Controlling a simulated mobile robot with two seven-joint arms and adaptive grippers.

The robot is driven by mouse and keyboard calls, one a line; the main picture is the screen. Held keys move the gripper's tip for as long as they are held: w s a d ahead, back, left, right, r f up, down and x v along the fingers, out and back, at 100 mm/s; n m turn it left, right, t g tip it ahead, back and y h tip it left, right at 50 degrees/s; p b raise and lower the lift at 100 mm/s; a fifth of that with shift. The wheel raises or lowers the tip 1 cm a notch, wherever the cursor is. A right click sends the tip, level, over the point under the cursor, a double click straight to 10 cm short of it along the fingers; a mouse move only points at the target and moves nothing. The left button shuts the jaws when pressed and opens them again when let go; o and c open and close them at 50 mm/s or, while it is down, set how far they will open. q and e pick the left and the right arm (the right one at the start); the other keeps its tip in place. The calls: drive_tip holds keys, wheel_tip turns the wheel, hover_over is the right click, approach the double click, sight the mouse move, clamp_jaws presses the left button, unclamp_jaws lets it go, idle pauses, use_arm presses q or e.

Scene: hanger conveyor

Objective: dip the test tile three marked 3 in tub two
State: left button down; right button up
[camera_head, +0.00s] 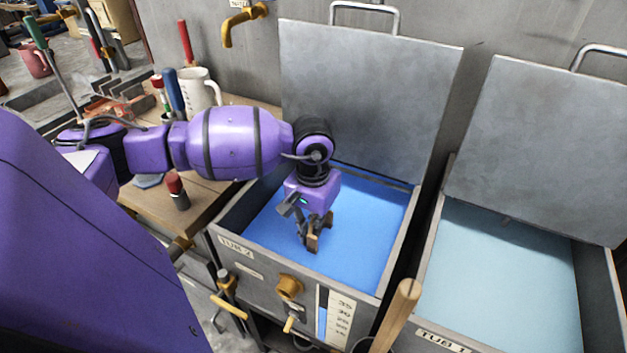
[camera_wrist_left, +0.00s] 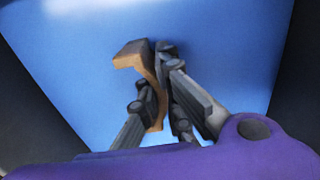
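Tub two (camera_head: 262,272), labelled TUB 2, is open and holds bright blue liquid (camera_head: 372,222). My left gripper (camera_head: 306,226) points down over this liquid, inside the tub's rim. Its fingers are closed around a small brown piece (camera_head: 313,243), which looks like the test tile. In the left wrist view, the brown-orange piece (camera_wrist_left: 153,85) sits between the fingers (camera_wrist_left: 165,105) with blue liquid behind it. I cannot read a 3 on it. I cannot tell whether its lower edge touches the liquid. My right gripper is not in view.
Tub one (camera_head: 440,341), with pale liquid, stands open at the right. Raised grey lids (camera_head: 365,95) stand behind both tubs. A wooden bench (camera_head: 215,190) at the left holds a white jug (camera_head: 199,90) and a red-topped bottle (camera_head: 176,190). A wooden handle (camera_head: 398,313) rises in front.

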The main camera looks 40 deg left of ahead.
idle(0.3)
use_arm(q)
drive_tip(key=shift+r+p, duration=1.7)
drive_tip(key=shift+r, duration=2.5)
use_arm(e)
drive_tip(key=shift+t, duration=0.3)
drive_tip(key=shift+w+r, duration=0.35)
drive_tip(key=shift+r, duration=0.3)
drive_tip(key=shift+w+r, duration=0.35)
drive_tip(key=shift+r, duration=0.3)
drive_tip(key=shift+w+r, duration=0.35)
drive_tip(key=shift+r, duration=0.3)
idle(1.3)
